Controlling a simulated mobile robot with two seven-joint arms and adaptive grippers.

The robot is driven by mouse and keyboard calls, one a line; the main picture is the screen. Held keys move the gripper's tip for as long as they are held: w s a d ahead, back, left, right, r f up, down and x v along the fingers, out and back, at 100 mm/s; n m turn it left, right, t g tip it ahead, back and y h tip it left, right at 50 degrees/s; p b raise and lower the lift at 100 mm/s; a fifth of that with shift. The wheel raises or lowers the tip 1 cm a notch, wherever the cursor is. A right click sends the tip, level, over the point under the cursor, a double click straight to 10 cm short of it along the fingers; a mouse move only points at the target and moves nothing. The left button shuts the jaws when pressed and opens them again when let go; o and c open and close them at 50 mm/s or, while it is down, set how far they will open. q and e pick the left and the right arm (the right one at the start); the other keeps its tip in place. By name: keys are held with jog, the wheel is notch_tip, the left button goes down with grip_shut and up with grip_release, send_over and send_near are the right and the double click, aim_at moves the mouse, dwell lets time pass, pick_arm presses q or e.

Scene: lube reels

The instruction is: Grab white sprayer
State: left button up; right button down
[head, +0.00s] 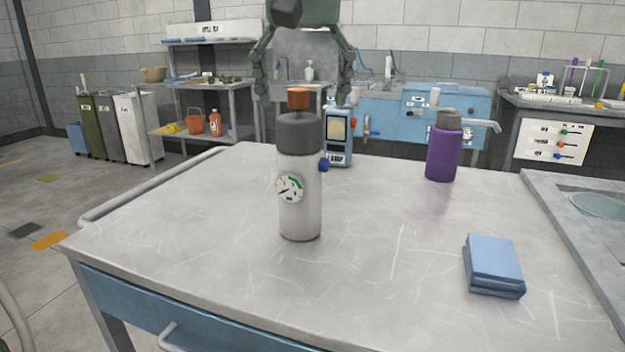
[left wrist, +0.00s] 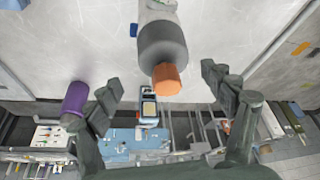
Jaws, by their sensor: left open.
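The white sprayer (head: 300,205) stands upright on the grey table, with a round gauge on its front, a dark grey shoulder, an orange top and a small blue knob on its right side. My left gripper (head: 304,88) hangs above the sprayer, open and empty, its fingers spread to either side of the orange top. In the left wrist view the sprayer (left wrist: 163,43) shows from above, its orange top pointing in between the open fingers of my left gripper (left wrist: 162,82). No contact shows. My right gripper is out of view.
The table (head: 180,235) also holds a purple bottle (head: 442,152) at the back right, a blue handheld device (head: 338,138) behind the sprayer, and a folded blue cloth (head: 493,265) at the front right. The table's left side is clear.

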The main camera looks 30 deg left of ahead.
aim_at(299, 115)
pick_arm(q)
jog(key=shift+s+x, duration=0.15)
jog(key=shift+x, duration=1.55)
jog(key=shift+s+x, duration=0.15)
jog(key=shift+x, duration=1.55)
